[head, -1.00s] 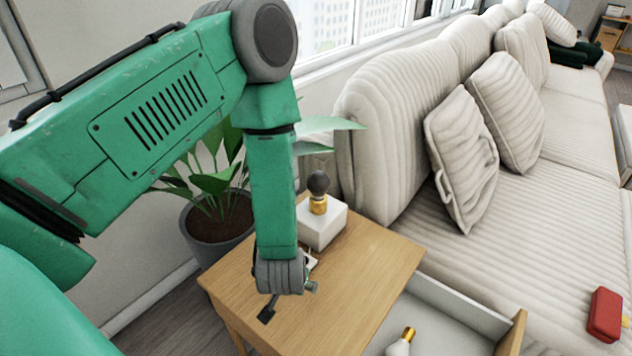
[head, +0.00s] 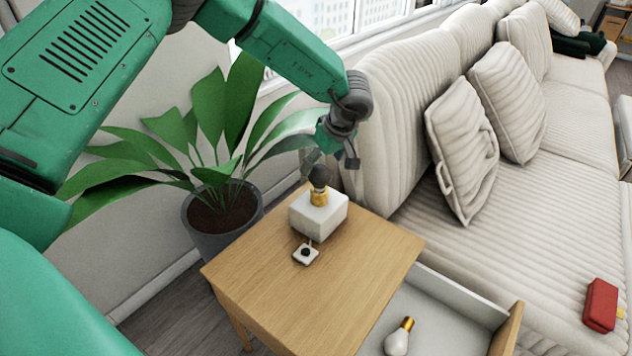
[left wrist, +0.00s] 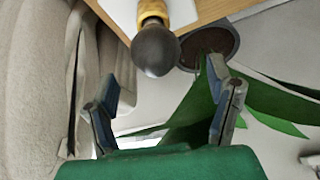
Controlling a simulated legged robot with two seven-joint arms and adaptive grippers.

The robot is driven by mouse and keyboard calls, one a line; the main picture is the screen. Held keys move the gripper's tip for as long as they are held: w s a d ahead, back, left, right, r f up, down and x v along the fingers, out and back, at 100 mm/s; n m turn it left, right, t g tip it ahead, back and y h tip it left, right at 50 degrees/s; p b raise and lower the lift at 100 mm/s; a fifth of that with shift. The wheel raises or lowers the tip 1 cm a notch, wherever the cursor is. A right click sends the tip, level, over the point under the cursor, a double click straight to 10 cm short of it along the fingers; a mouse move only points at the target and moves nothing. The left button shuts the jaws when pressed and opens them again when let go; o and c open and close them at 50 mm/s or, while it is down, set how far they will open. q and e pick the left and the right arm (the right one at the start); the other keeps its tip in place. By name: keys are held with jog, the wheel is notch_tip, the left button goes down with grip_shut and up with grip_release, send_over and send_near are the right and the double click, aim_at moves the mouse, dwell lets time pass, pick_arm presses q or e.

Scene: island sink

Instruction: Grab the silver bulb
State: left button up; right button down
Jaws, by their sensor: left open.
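A dark grey, silvery bulb (head: 320,177) with a gold base stands upright on a white block-shaped lamp base (head: 320,215) on the wooden side table. My left gripper (head: 332,160) is just above and behind the bulb, with its fingers spread and empty. In the left wrist view the bulb (left wrist: 155,50) shows large at the top centre, ahead of and between the open fingers (left wrist: 165,105). I cannot tell whether a finger touches it. A white bulb (head: 398,338) with a gold base lies in the open drawer. My right gripper is not in view.
The wooden table (head: 340,285) has a small white switch (head: 306,254) in front of the lamp base. A potted plant (head: 222,215) stands left of the table. The sofa (head: 400,130) is close on the right. A red object (head: 600,305) lies on its seat.

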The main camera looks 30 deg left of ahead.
aim_at(320, 179)
pick_arm(q)
jog(key=shift+w+d+f, duration=0.15)
jog(key=shift+f, duration=0.6)
jog(key=shift+w+d+f, duration=0.1)
jog(key=shift+d+f, duration=0.2)
jog(key=shift+f, duration=0.2)
jog(key=x, duration=0.2)
jog(key=a+b+x, duration=0.1)
jog(key=x, duration=0.3)
jog(key=shift+a+r+b, duration=0.15)
jog(key=shift+a+b, duration=0.15)
jog(key=shift+b, duration=0.1)
jog(key=shift+d+r, duration=0.2)
jog(key=shift+d, duration=0.2)
jog(key=shift+d+r, duration=0.1)
jog(key=shift+d, duration=0.1)
jog(key=c, duration=0.5)
jog(key=shift+d, duration=0.2)
jog(key=c, duration=0.8)
jog(key=shift+o, duration=0.2)
jog(key=shift+a, duration=0.1)
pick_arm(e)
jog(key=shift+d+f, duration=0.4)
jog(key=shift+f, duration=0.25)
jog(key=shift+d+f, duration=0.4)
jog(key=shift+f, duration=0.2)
